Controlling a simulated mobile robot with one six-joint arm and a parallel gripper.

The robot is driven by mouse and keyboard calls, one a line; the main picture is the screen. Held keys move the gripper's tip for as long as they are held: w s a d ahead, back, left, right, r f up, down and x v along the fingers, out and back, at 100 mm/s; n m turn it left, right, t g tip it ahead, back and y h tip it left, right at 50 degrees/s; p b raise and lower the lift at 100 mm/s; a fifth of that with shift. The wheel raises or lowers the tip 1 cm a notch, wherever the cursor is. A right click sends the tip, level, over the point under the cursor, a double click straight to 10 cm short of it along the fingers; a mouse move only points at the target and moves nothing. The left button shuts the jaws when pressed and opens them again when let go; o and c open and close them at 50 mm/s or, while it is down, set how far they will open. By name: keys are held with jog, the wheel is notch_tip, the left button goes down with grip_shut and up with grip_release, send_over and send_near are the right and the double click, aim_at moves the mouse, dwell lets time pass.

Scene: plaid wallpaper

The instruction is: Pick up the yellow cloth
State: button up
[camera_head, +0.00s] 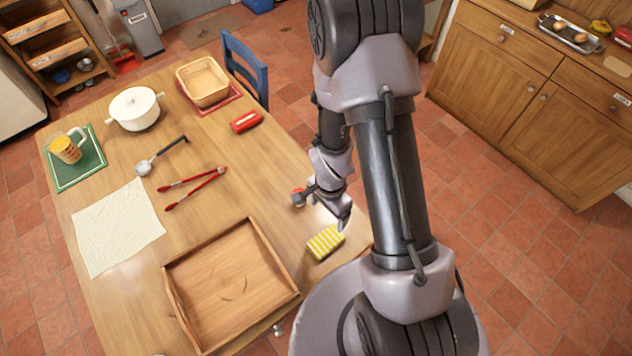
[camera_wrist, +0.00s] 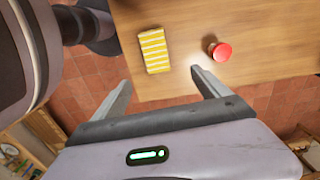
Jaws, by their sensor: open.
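The yellow cloth (camera_head: 326,242) is a small folded rectangle with white stripes. It lies on the table near its right edge, just right of the wooden tray. In the wrist view the yellow cloth (camera_wrist: 154,50) lies beyond my fingertips, between their lines and nearer the left one. My gripper (camera_head: 325,208) is above the table edge, just behind the cloth and apart from it. In the wrist view my gripper (camera_wrist: 160,78) has its two fingers spread wide with nothing between them.
A red round object (camera_wrist: 220,51) stands beside the cloth, near my right fingertip. An empty wooden tray (camera_head: 228,285) sits left of the cloth. Red tongs (camera_head: 195,188), a ladle (camera_head: 160,157) and a white cloth (camera_head: 117,227) lie farther left. A red item (camera_head: 246,121) lies farther back.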

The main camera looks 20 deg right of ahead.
jog(key=b, duration=1.2)
send_over(326, 240)
notch_tip(326, 240, down, 13)
jog(key=shift+w+d+f, duration=0.1)
notch_tip(326, 240, down, 6)
jog(key=b, duration=0.5)
jog(key=shift+b, duration=0.4)
jog(key=shift+r, duration=0.25)
jog(key=c, duration=1.4)
jog(key=shift+c, duration=0.2)
